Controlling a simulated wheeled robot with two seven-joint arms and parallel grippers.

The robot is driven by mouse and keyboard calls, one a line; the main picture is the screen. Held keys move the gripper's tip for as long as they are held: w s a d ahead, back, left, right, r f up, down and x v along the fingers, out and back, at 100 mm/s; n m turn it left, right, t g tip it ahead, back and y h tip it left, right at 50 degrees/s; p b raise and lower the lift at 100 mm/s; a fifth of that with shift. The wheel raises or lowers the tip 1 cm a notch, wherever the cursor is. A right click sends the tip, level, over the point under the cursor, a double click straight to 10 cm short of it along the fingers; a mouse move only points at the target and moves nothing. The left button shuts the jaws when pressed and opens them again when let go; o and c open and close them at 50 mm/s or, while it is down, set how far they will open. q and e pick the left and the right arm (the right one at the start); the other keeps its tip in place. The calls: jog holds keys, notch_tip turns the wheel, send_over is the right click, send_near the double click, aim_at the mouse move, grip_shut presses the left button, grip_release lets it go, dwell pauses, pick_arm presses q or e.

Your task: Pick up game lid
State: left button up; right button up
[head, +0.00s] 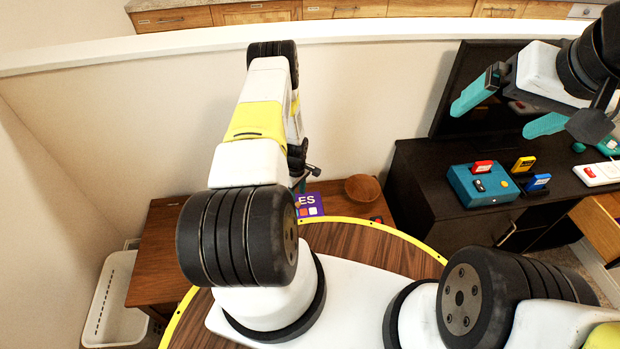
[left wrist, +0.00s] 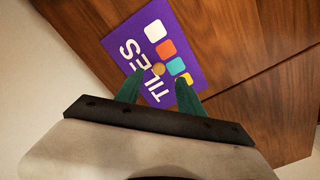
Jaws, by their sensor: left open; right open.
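The game lid is a flat purple panel marked "TILES" with coloured squares. In the left wrist view the lid (left wrist: 155,28) lies on the brown wooden top, with a small round tan knob (left wrist: 158,69) on it. My left gripper (left wrist: 160,86) is open, its teal fingers in front of the lid with the knob between them in the picture; I cannot tell whether they touch it. In the head view the lid (head: 309,203) is partly hidden behind my left arm. My right gripper (head: 493,118) is open and empty at the upper right, in front of the dark screen.
A wooden bowl (head: 362,188) stands right of the lid. A black cabinet (head: 424,190) at the right carries a teal box (head: 482,187) and small coloured cartridges. A white basket (head: 112,300) stands on the floor at left. A pale wall rises behind the wooden top.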

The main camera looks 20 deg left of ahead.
aim_at(298, 203)
pick_arm(q)
notch_tip(298, 203, down, 5)
jog(key=shift+w+f, duration=0.15)
jog(key=shift+f, duration=0.05)
jog(key=shift+c, duration=0.5)
grip_shut()
